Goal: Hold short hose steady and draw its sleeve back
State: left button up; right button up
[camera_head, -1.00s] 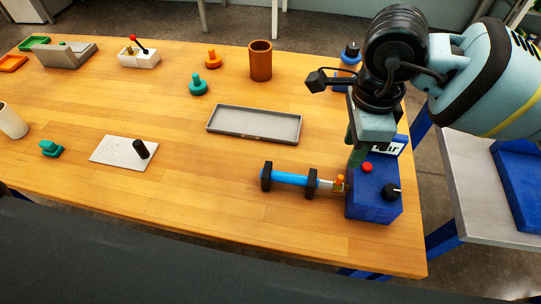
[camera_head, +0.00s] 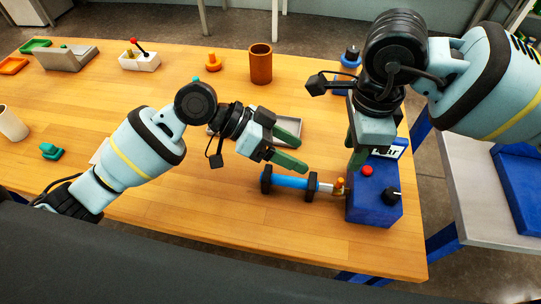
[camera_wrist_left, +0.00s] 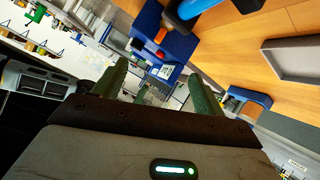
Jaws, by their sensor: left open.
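The short blue hose (camera_head: 290,181) lies across two black holders near the table's front right. A pale metal sleeve or fitting (camera_head: 326,187) shows at its right end, next to an orange-topped brass piece (camera_head: 339,184) on a blue box (camera_head: 373,201). My left gripper (camera_head: 302,152) is open and empty, just above and behind the hose. Its spread green fingers show in the left wrist view (camera_wrist_left: 160,88), with part of the hose (camera_wrist_left: 192,8) at the top. My right gripper (camera_head: 357,152) points down behind the blue box; its finger gap is not clear.
A grey tray (camera_head: 292,125) lies behind my left gripper, partly hidden by it. The blue box carries a red button (camera_head: 367,170) and a black knob (camera_head: 392,193). A brown cup (camera_head: 260,64) stands farther back. The table's front middle is clear.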

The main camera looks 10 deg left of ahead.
aim_at(271, 173)
pick_arm(q)
jog(key=w+r+m+y, duration=0.1)
jog(key=w+r, duration=0.2)
jog(key=r, duration=0.1)
jog(key=s+f+m+y, duration=0.1)
jog(key=y, duration=0.1)
jog(key=s+f+m+y, duration=0.1)
jog(key=f+y, duration=0.1)
jog(key=s+f+g+y, duration=0.1)
jog(key=y, duration=0.1)
jog(key=shift+f+m, duration=0.2)
jog(key=shift+m, duration=0.2)
jog(key=y, duration=0.1)
jog(key=a+f+y, duration=0.1)
jog(key=a+f+m+y, duration=0.1)
jog(key=shift+s+a+t+y, duration=0.25)
jog(key=shift+s+t+y, duration=0.05)
jog(key=shift+y, duration=0.1)
jog(key=shift+a+f+y, duration=0.35)
jog(key=shift+a+y, duration=0.25)
jog(key=shift+a, duration=0.05)
jog(key=shift+f, duration=3.9)
jog(key=c, duration=1.2)
